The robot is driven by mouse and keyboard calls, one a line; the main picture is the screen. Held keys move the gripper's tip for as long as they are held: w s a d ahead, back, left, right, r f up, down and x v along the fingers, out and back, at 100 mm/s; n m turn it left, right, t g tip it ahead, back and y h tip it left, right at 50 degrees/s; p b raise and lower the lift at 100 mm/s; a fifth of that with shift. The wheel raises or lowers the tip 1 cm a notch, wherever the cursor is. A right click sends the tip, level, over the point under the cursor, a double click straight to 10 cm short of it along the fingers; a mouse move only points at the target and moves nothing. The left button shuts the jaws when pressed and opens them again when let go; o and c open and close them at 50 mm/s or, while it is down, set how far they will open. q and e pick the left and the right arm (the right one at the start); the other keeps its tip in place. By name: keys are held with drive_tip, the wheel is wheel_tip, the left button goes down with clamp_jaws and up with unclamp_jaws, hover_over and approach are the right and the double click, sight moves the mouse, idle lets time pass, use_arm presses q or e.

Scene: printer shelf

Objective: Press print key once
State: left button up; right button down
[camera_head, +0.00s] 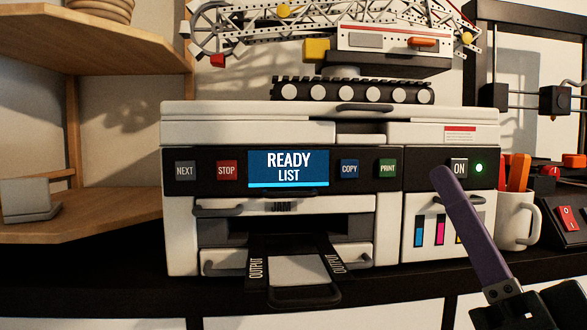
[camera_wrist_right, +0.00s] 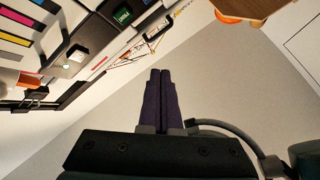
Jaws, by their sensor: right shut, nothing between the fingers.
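The white and black printer (camera_head: 180,232) stands on a dark shelf. The screen (camera_head: 288,168) reads READY LIST. The green key also shows in the right wrist view (camera_wrist_right: 122,14), upside down near the top edge. My right gripper (camera_head: 442,174) is shut and empty, its purple fingers pointing up and left in front of the ON key area, to the right of the PRINT key and apart from it. It also shows in the right wrist view (camera_wrist_right: 160,75). My left gripper is not in view.
A red STOP key (camera_head: 227,170), a NEXT key (camera_head: 185,170) and an ON key (camera_head: 459,168) with a lit green lamp (camera_head: 478,168) share the panel. A toy crane (camera_head: 380,62) sits on top. A white mug (camera_head: 514,222) and a red switch (camera_head: 567,219) stand at right.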

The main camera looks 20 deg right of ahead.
sight(387, 168)
drive_tip(key=shift+w, duration=0.1)
drive_tip(key=shift+w+d+b, duration=0.35)
drive_tip(key=shift+w+b, duration=0.3)
drive_tip(key=shift+w, duration=0.75)
drive_tip(key=shift+w+d+b, duration=0.3)
drive_tip(key=shift+w+b, duration=0.3)
drive_tip(key=shift+w, duration=0.8)
drive_tip(key=shift+w+d+b, duration=0.35)
drive_tip(key=shift+w+b, duration=0.3)
drive_tip(key=shift+w, duration=0.75)
drive_tip(key=shift+w, duration=0.1)
drive_tip(key=shift+w+d+b, duration=0.1)
drive_tip(key=shift+w+b, duration=0.15)
drive_tip(key=shift+b, duration=0.1)
